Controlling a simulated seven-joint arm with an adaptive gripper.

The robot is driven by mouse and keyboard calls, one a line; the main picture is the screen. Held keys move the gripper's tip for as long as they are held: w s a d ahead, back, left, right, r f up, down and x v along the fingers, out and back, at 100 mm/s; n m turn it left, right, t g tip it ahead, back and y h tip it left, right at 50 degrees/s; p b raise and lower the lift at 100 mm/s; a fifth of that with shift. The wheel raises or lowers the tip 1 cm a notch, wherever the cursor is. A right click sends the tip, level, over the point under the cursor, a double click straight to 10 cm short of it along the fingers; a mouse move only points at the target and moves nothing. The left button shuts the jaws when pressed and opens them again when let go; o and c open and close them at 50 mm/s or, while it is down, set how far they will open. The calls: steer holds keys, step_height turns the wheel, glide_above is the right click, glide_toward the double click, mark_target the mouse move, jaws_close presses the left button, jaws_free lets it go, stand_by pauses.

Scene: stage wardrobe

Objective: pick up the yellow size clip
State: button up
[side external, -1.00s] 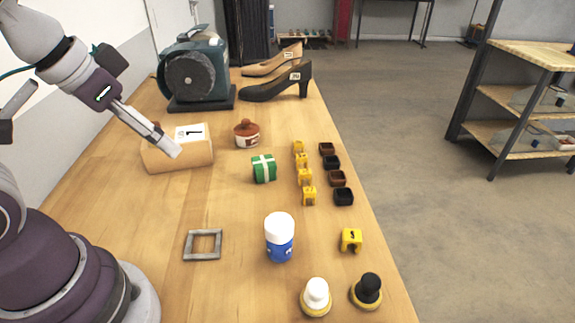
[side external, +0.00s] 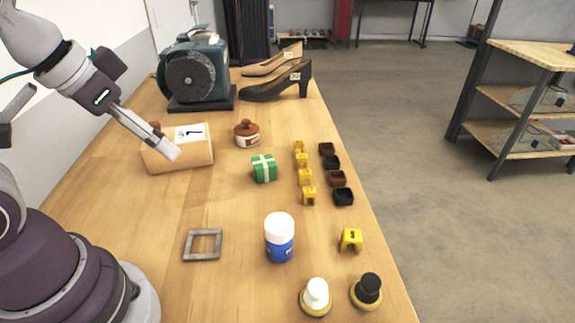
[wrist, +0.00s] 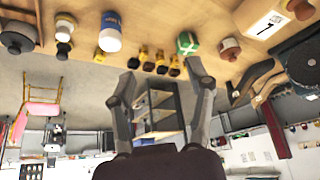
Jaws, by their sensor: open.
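A yellow size clip (side external: 351,239) with a dark mark on top sits alone near the table's right edge, right of the blue and white bottle (side external: 280,238). Several smaller-looking yellow clips (side external: 305,177) stand in a row farther back, beside a row of brown and black pieces (side external: 337,179). My gripper (side external: 172,153) is at the left, by the wooden block with a white label (side external: 193,155), far from the lone clip. In the wrist view my gripper (wrist: 161,72) is open, with nothing between its fingers. The row of yellow clips (wrist: 160,58) shows beyond the fingertips.
A green box with white ribbon (side external: 264,169), a lidded brown pot (side external: 247,133) and a grey square frame (side external: 203,245) stand on the table. White-topped (side external: 316,296) and black-topped (side external: 368,290) knobs are at the front. A machine (side external: 197,72) and shoes (side external: 280,88) stand behind.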

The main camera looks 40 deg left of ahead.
steer(key=shift+o, duration=0.5)
steer(key=m+g+h, duration=0.3)
steer(key=m+h, duration=0.1)
steer(key=m, duration=0.7)
glide_above(352, 235)
steer(key=s+a, duration=0.2)
steer(key=a, duration=0.2)
step_height(352, 235, down, 11)
steer(key=x, duration=1)
steer(key=shift+d, duration=0.35)
steer(key=shift+s, duration=0.1)
steer(key=c, duration=0.8)
